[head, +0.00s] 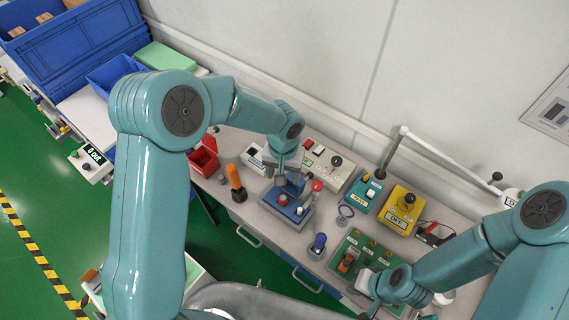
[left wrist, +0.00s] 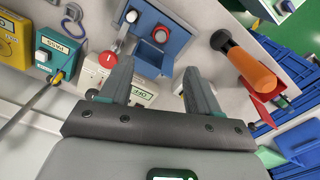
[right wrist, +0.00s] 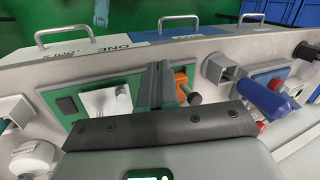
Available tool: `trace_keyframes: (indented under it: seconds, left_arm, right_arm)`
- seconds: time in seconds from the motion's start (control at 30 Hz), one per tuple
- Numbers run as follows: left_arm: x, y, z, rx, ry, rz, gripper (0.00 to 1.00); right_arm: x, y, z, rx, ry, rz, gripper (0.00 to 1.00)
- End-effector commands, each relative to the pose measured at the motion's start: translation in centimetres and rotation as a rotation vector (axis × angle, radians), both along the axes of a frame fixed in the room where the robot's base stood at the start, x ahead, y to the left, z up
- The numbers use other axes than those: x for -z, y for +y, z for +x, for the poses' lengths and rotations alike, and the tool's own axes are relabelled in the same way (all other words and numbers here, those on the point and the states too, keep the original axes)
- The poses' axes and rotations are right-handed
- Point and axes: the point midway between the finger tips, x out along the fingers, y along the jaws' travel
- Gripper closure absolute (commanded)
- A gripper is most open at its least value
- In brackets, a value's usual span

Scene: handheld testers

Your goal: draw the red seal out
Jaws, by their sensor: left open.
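A blue tester (head: 295,217) stands on the bench below my left gripper (head: 286,178). It bears a red knob (head: 283,199) and a pale knob (head: 299,211). A round red disc with a white mark (head: 317,185), perhaps the red seal, stands at its edge. In the left wrist view, the disc (left wrist: 108,59) is just left of the left fingertip, and the tester (left wrist: 172,48) is beyond the fingers. My left gripper (left wrist: 158,68) is open with nothing visible between its fingers. My right gripper (right wrist: 162,68) has its fingers together, in front of a green board (right wrist: 125,85).
An orange-handled tool (head: 235,183) and a red bin (head: 204,157) are left of the tester. A cream box (head: 328,164), a teal box (head: 364,192) and a yellow box (head: 399,215) line the bench's back. A blue-handled item (head: 318,244) stands near the front edge.

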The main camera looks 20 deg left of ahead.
Motion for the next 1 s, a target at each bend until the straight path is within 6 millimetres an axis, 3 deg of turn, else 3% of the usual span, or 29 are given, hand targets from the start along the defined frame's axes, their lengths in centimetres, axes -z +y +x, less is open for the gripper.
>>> trace_keyframes:
  seconds: [0.3,0.6,0.8,1.0]
  left_arm:
    - [7.2,0.1,-0.3,0.001,0.006,-0.001,0.38]
    - [12.9,0.2,0.0,-0.001,0.001,-0.001,0.38]
    - [14.2,0.2,0.2,-0.002,0.001,-0.001,0.38]
    - [14.2,0.2,0.2,-0.002,0.001,-0.001,0.38]
  right_arm:
    - [0.1,0.0,0.0,0.000,0.000,0.000,1.00]
    - [1.0,0.0,0.0,-0.001,0.000,0.000,1.00]
    - [1.5,0.0,0.0,0.000,0.000,0.000,1.00]
    - [1.5,0.0,0.0,0.000,0.000,0.000,1.00]
